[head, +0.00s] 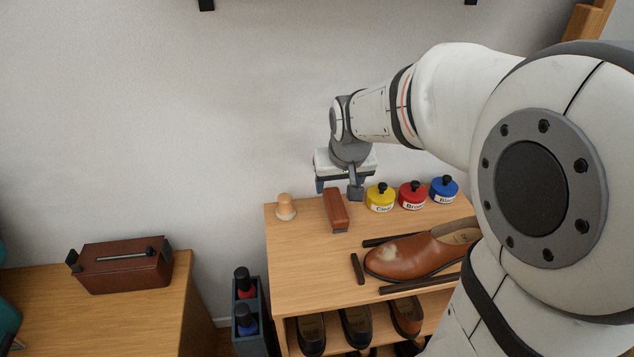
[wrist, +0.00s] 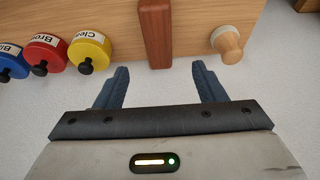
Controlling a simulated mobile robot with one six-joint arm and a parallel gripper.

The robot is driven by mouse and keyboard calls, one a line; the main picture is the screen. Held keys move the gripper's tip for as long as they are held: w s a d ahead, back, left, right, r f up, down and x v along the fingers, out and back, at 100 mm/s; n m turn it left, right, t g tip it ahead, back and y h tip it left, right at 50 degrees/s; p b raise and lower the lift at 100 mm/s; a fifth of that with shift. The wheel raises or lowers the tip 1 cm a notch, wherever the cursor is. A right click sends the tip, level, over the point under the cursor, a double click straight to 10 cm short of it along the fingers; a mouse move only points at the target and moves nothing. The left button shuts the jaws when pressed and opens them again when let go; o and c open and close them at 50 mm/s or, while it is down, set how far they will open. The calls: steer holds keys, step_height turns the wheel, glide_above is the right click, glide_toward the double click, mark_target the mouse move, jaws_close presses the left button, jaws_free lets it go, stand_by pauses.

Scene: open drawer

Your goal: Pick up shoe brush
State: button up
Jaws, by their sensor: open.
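The shoe brush (head: 336,208) has a reddish-brown wooden back and a strip of grey bristles at its lower edge. It stands near the back edge of the wooden cabinet top. My gripper (head: 338,188) is above and just behind it in the head view. In the wrist view, the brush (wrist: 156,32) lies ahead of the open gripper (wrist: 162,80), lined up between its two blue-grey fingers. The fingers are apart and empty. No contact with the brush shows.
A wooden dauber (head: 286,207) stands left of the brush. Yellow (head: 380,198), red (head: 412,195) and blue (head: 444,189) tins stand to the right. A brown shoe (head: 405,258) lies in front between dark strips. A bottle rack (head: 248,320) stands beside the cabinet.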

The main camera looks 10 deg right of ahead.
mark_target(335, 202)
steer(key=b+x, duration=0.1)
steer(key=x, duration=0.1)
steer(key=shift+w+f, duration=0.2)
steer(key=shift+b+x, duration=0.35)
steer(key=shift+x, duration=0.55)
steer(key=shift+s+b+x, duration=0.1)
steer(key=shift+b+x, duration=0.65)
steer(key=shift+x, duration=0.7)
steer(key=shift+s+b+x, duration=0.15)
steer(key=shift+b+x, duration=0.55)
steer(key=shift+x, duration=0.7)
steer(key=shift+d+f, duration=0.1)
steer(key=shift+f, duration=0.25)
steer(key=c, duration=1.1)
steer(key=shift+r, duration=0.1)
